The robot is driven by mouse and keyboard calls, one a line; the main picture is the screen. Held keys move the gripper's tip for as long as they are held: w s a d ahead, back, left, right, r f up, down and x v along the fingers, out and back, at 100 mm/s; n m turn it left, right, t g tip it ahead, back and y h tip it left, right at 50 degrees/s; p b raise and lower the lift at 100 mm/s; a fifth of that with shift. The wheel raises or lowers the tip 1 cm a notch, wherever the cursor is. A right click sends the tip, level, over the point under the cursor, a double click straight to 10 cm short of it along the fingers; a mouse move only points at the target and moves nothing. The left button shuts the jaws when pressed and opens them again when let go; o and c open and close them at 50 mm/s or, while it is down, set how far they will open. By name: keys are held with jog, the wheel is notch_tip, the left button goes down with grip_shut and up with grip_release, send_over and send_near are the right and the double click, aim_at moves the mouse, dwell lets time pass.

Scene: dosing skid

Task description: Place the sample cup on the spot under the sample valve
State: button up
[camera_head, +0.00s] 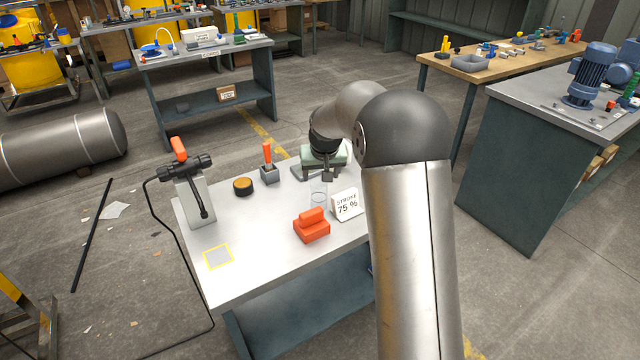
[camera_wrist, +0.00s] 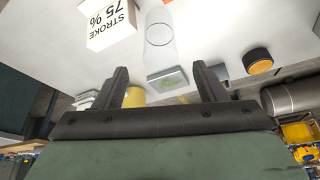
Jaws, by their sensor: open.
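The sample cup (camera_head: 319,190) is a clear, see-through cylinder on the bench, left of the white stroke sign. In the wrist view the cup (camera_wrist: 160,42) lies ahead of the fingertips, between their lines and apart from them. My gripper (camera_head: 327,176) is at the cup's far side in the head view, partly hidden by my arm. In the wrist view my gripper (camera_wrist: 163,82) is open with nothing between its fingers. The sample valve (camera_head: 186,166), with an orange handle and a downward spout, is on a grey post at the bench's left. A yellow-outlined square spot (camera_head: 219,256) is on the bench nearer the front.
The white "STROKE 75 %" sign (camera_head: 346,205) and an orange block (camera_head: 311,226) stand close to the cup. A black-and-orange round knob (camera_head: 243,186) and an orange-handled item (camera_head: 268,165) are farther back. The bench (camera_head: 262,280) is bare around the yellow square.

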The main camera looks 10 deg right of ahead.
jog(key=s+a+r+g, duration=0.1)
jog(key=s+r, duration=0.1)
jog(key=s, duration=0.9)
jog(key=s+a+r+g, duration=0.1)
jog(key=s+a+r, duration=0.1)
jog(key=s, duration=0.9)
jog(key=shift+r+n, duration=0.3)
jog(key=shift+r, duration=0.35)
jog(key=shift+o, duration=0.4)
jog(key=s+a+f+g, duration=0.1)
jog(key=s+f+g, duration=0.1)
jog(key=s, duration=1.7)
jog(key=shift+s+f+n+y, duration=0.15)
jog(key=shift+f+n+y, duration=0.15)
jog(key=shift+f, duration=0.35)
jog(key=shift+d, duration=0.1)
